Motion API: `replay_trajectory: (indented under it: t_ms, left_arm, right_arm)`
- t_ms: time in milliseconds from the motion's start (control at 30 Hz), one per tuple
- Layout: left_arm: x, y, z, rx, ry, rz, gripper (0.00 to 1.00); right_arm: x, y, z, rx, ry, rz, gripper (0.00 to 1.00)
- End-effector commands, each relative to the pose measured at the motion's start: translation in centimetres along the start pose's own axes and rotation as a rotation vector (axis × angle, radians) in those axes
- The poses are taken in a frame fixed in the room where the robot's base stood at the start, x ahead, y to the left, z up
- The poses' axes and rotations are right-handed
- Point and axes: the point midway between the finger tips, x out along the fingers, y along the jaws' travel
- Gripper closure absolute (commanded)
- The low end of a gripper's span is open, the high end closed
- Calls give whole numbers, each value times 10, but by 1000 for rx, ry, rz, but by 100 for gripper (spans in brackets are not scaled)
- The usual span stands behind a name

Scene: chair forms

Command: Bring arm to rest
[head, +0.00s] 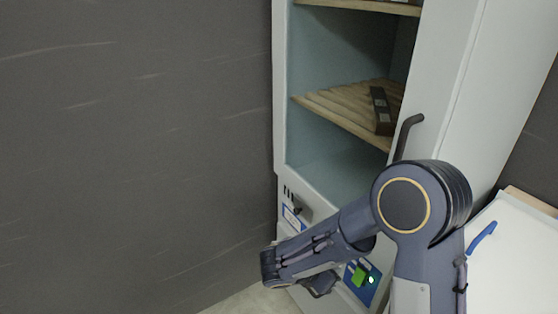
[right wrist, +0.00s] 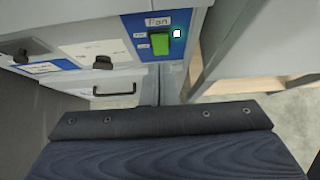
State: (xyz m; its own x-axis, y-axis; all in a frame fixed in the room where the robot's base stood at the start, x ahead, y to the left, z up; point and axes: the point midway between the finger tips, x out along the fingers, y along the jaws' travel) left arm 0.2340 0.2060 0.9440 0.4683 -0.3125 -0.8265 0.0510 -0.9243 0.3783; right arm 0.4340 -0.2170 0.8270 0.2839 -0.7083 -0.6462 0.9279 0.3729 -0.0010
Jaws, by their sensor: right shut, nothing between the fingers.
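My right arm comes in from the lower right of the head view, bends at a large round joint, and reaches left across the front of the cabinet (head: 281,100). Its gripper (head: 268,267) is at the far left end of the arm, low in front of the cabinet's control panel. The gripper is shut and holds nothing. In the right wrist view, the dark gripper body (right wrist: 165,125) fills the bottom, apart from the panel behind it. My left gripper is not in view.
The panel has a green switch (head: 359,277) labelled Fan and a dark knob (right wrist: 103,62). A dark block (head: 381,110) lies on a slatted wooden shelf (head: 340,108). The door handle (head: 408,135) is close above my elbow. A dark wall (head: 130,150) fills the left.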

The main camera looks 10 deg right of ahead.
Motion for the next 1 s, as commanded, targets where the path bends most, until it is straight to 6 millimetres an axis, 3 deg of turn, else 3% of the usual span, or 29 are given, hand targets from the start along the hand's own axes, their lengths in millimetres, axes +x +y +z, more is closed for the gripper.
replay_trajectory:
  t_ms: [133,267,400,600,800,1000]
  left_arm:
    - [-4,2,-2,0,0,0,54]
    - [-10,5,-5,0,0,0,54]
    - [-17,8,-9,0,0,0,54]
    - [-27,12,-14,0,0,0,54]
    - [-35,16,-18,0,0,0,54]
    - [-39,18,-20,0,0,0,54]
  right_arm:
    - [-4,-20,17,121,58,-50,100]
    - [-16,-64,42,399,200,-161,100]
    - [-41,-115,57,782,395,-303,100]
    - [-90,-163,61,1334,686,-482,100]
    - [-139,-180,65,1809,979,-618,100]
    - [-166,-182,70,2050,1164,-687,100]
